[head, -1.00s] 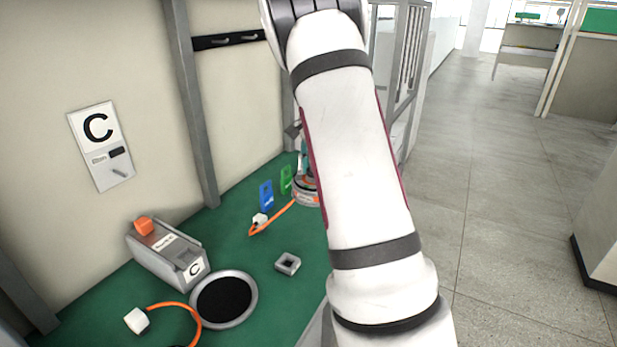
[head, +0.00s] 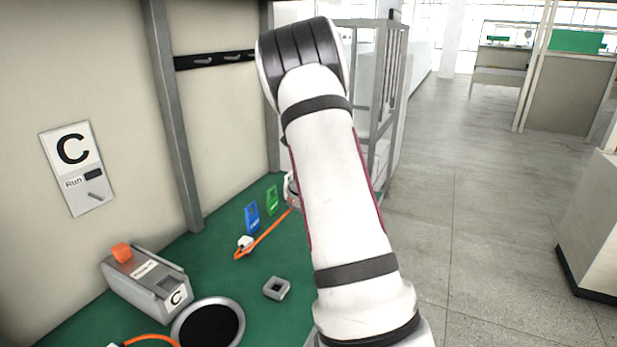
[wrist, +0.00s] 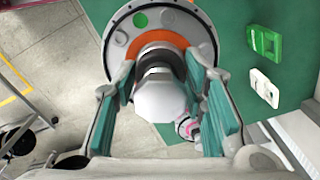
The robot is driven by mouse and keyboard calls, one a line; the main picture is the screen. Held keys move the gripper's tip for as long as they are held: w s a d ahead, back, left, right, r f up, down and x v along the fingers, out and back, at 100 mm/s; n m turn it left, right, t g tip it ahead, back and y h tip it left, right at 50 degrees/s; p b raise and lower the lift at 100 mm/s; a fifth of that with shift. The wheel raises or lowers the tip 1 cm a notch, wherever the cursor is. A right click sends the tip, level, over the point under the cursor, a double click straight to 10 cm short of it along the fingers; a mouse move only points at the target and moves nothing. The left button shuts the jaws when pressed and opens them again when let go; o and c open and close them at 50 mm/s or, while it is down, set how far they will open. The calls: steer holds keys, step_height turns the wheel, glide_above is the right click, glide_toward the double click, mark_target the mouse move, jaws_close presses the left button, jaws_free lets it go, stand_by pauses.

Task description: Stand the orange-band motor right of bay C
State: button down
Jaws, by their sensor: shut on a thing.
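The orange-band motor (wrist: 155,38) shows in the wrist view as a pale round disc with an orange ring, dark shaft and white faceted end. My gripper (wrist: 163,72) is shut on it, with teal pads on either side of the shaft. In the head view only a sliver of the motor (head: 291,190) shows; my arm hides the rest and the gripper. I cannot tell whether it touches the green bench (head: 222,262). Bay C has a wall sign (head: 75,150), a grey box labelled C (head: 135,290) and a black round pad with a grey rim (head: 238,325).
A blue tag (head: 252,218) and green tag (head: 271,200) stand near the motor. An orange cable (head: 265,232) runs to a white connector (head: 245,242). A grey square block (head: 277,288) lies right of the pad. Bench around the block is clear.

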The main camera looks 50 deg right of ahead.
steer(key=shift+r, duration=0.1)
step_height(320, 180, down, 11)
steer(key=b, duration=0.4)
steer(key=shift+b, duration=0.4)
stand_by(0.8)
steer(key=shift+f+b, duration=0.3)
steer(key=shift+f, duration=0.45)
steer(key=shift+f, duration=0.15)
steer(key=shift+f, duration=0.35)
steer(key=shift+f+b, duration=0.55)
steer(key=shift+f, duration=0.1)
stand_by(0.5)
